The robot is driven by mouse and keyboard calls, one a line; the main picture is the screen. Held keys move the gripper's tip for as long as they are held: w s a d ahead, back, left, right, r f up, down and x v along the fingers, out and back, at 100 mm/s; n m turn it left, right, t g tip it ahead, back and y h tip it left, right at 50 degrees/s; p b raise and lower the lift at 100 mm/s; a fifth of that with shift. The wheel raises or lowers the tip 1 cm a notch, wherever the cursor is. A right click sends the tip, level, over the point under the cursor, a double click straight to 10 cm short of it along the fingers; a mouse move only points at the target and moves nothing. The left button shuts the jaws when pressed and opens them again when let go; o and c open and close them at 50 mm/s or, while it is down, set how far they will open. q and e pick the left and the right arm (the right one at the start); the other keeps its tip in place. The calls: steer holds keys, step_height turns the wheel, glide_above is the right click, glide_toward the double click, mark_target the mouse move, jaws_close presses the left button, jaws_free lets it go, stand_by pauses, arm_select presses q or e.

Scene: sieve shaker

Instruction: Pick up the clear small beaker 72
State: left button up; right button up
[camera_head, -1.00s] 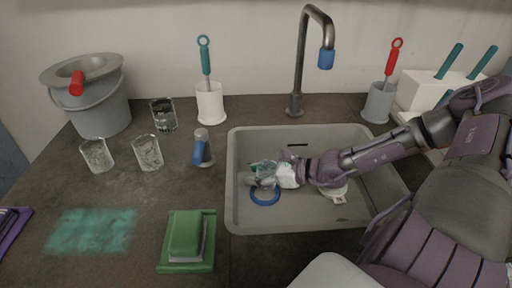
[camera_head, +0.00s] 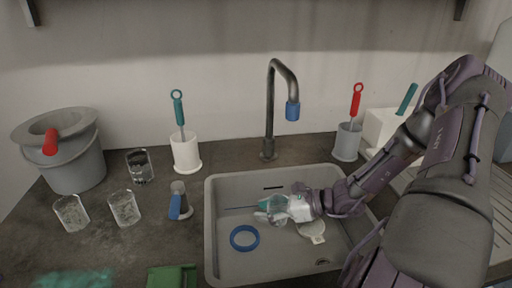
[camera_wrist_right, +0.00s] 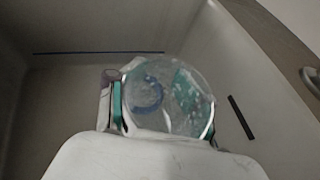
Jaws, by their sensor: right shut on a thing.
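My right gripper (camera_head: 275,208) is over the sink basin. It is shut on a clear small beaker, whose round, speckled glass (camera_wrist_right: 168,97) shows between the teal finger pads in the right wrist view. In the head view the fingers partly hide this beaker. No number can be read on it. Three other clear glass vessels stand on the counter at the left: one at the front left (camera_head: 70,213), one beside it (camera_head: 123,208) and one behind (camera_head: 139,168). My left gripper is not in view.
A blue ring (camera_head: 245,238) and a pale strainer-like piece (camera_head: 313,231) lie in the grey sink (camera_head: 213,250). The tap (camera_head: 270,110) stands behind it. A grey bucket (camera_head: 75,165), brush holders (camera_head: 186,153) (camera_head: 347,142) and a blue-grey item (camera_head: 179,201) surround it.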

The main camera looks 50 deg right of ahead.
mark_target(279, 205)
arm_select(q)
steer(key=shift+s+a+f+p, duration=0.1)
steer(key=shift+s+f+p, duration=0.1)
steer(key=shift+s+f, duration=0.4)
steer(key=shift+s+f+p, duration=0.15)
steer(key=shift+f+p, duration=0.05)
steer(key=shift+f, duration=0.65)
arm_select(e)
steer(key=shift+w+r+v, duration=0.1)
steer(key=shift+r+v, duration=0.05)
steer(key=shift+v, duration=0.75)
steer(key=shift+w+r+v, duration=0.1)
steer(key=shift+r+v, duration=0.05)
steer(key=shift+v, duration=0.7)
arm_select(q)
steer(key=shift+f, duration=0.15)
arm_select(e)
steer(key=shift+s+d, duration=0.1)
steer(key=shift+d, duration=0.1)
